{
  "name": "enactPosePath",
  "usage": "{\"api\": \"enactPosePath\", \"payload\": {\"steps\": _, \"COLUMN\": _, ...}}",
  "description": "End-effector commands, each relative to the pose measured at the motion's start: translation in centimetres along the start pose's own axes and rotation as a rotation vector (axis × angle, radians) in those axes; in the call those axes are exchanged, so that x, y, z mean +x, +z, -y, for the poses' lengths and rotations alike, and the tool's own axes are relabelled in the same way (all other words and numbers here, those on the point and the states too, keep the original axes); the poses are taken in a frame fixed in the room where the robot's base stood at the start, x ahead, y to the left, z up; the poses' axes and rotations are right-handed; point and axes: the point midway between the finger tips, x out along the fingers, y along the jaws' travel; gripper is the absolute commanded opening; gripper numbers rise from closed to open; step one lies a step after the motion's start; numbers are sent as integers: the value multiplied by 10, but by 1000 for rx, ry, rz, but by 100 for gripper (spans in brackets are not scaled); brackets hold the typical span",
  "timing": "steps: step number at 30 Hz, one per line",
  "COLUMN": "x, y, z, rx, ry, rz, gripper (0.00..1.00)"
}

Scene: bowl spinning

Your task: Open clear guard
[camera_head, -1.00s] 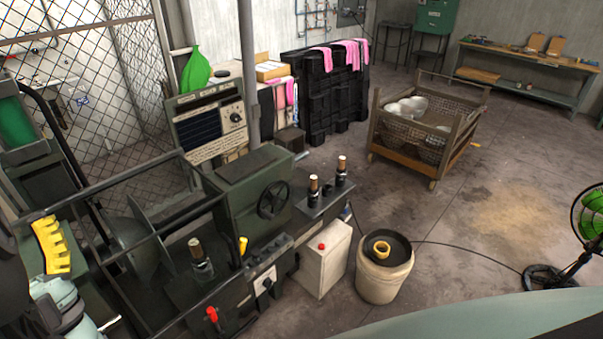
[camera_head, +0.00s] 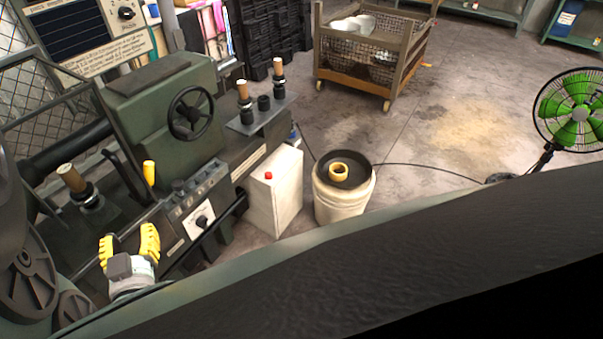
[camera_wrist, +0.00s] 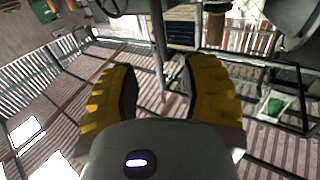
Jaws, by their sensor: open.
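My gripper (camera_head: 128,235) has yellow, ridged fingers spread open and holds nothing. It is in front of the green spinning machine (camera_head: 160,105), low at left in the head view. The clear guard shows mainly as a dark frame (camera_head: 93,78); its transparent panel is hard to make out. A thin rail (camera_head: 88,264) passes close beside the gripper; I cannot tell whether it touches. In the wrist view, the open fingers (camera_wrist: 160,75) have a thin grey bar (camera_wrist: 157,40) showing in the gap between them, apparently beyond the fingertips.
A handwheel (camera_head: 190,113), a yellow-topped lever (camera_head: 149,173) and wooden-handled posts (camera_head: 243,92) stand on the machine. A white canister (camera_head: 275,195) and bucket (camera_head: 340,205) stand to its right. A wire cart (camera_head: 362,55) and green fan (camera_head: 574,112) are farther off, with open floor between.

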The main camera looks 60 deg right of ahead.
Motion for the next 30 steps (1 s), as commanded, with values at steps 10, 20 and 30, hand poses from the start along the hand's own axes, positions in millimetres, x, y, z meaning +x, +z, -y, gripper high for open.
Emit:
{"api": "enactPosePath", "payload": {"steps": 10, "x": 40, "y": 2, "z": -2, "rx": 1, "ry": 7, "rz": 3, "gripper": 46}}
{"api": "enactPosePath", "payload": {"steps": 20, "x": 98, "y": 4, "z": -2, "rx": 0, "ry": 5, "rz": 6, "gripper": 46}}
{"api": "enactPosePath", "payload": {"steps": 30, "x": 145, "y": 4, "z": -2, "rx": 0, "ry": 6, "rz": 6, "gripper": 46}}
